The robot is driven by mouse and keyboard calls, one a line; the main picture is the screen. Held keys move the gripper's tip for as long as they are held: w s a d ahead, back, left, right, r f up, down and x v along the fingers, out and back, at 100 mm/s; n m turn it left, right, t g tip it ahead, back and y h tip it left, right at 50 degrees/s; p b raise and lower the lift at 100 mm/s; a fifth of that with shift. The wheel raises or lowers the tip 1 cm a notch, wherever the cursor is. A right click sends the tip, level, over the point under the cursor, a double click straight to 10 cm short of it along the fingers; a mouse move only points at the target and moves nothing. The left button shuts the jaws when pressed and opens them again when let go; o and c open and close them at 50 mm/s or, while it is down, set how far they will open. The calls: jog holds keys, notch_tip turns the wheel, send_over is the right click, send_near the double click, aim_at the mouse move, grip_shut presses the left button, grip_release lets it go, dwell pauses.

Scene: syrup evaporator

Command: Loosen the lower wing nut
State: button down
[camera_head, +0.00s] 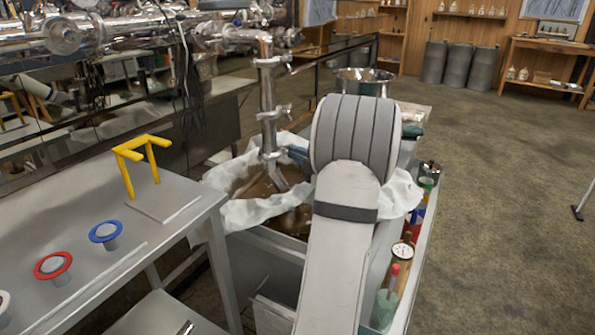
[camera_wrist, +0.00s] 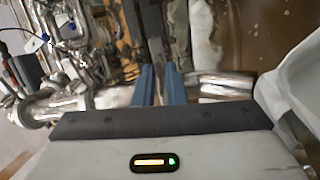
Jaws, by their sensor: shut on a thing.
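A shiny vertical steel pipe (camera_head: 267,90) hangs over a tub, with clamp joints along it. The lower clamp (camera_head: 270,155) is near the pipe's bottom end, where a slanted spout leads down. My grey arm covers much of the area to its right. In the wrist view the two blue fingers of my gripper (camera_wrist: 158,72) reach forward to the pipework, with steel pipe (camera_wrist: 218,85) on both sides of them. The fingers are close together, shut on a small part at the clamp, which I take to be the lower wing nut. The nut itself is hidden between them.
The tub is lined with white cloth (camera_head: 245,212) and holds brown liquid (camera_head: 258,187). Bottles and a dial gauge (camera_head: 402,251) stand at right. The right floor is mostly free.

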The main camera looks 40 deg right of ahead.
jog(key=n+b, duration=0.6)
jog(key=n, duration=0.2)
jog(key=n+b, duration=0.7)
jog(key=n, duration=0.1)
jog(key=shift+a+r+n, duration=0.2)
jog(key=shift+n, duration=0.1)
dwell(0.4)
jog(key=c, duration=1.6)
grip_release()
jog(key=shift+o, duration=0.2)
